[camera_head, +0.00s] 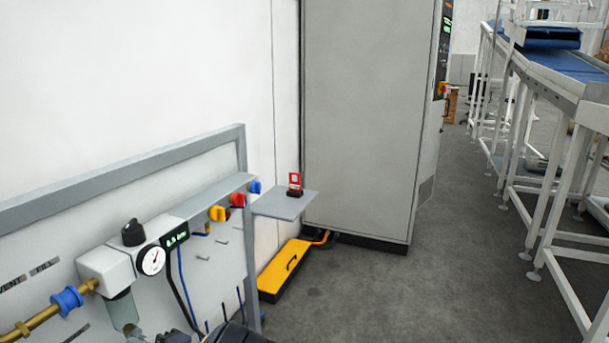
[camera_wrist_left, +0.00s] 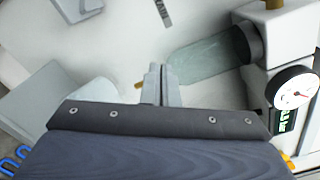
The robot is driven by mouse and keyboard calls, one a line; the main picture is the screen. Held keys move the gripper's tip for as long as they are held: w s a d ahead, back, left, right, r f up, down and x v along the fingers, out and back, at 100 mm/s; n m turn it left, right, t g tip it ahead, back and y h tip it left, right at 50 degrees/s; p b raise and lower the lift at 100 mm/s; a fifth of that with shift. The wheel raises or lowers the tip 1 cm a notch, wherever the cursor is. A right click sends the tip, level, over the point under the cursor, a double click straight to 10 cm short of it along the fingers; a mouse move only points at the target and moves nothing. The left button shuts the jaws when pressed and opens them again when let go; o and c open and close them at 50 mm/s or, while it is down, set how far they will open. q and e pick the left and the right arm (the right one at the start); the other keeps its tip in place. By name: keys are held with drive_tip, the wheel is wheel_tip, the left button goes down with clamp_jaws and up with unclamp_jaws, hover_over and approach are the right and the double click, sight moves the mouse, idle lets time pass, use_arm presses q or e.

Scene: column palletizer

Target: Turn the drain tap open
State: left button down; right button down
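The clear filter bowl (camera_head: 124,312) hangs under the white air unit (camera_head: 105,265) at lower left in the head view. In the left wrist view the bowl (camera_wrist_left: 200,62) lies sideways, its dark collar at right. My left gripper (camera_wrist_left: 158,72) is at the centre of that view, its narrow fingers close together, near the bowl's free end. A small orange piece (camera_wrist_left: 138,85) shows just left of the fingers; I cannot tell whether it belongs to the drain tap. The tap itself is not clearly visible. Contact cannot be made out. My right gripper is not in view.
A gauge (camera_head: 151,260) and black knob (camera_head: 132,232) are on the air unit. A brass pipe with a blue valve (camera_head: 67,300) is at left. A small grey shelf (camera_head: 285,204) carries a red-framed item. A grey cabinet (camera_head: 370,120) stands behind; open floor lies right.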

use_arm(q)
drive_tip(key=shift+w+d+r+p, duration=0.15)
drive_tip(key=shift+w+r+p, duration=0.1)
drive_tip(key=shift+p, duration=0.25)
drive_tip(key=shift+f, duration=0.1)
drive_tip(key=shift+s, duration=0.1)
drive_tip(key=v, duration=0.3)
drive_tip(key=p+v, duration=0.1)
drive_tip(key=v, duration=0.2)
drive_tip(key=shift+s, duration=0.3)
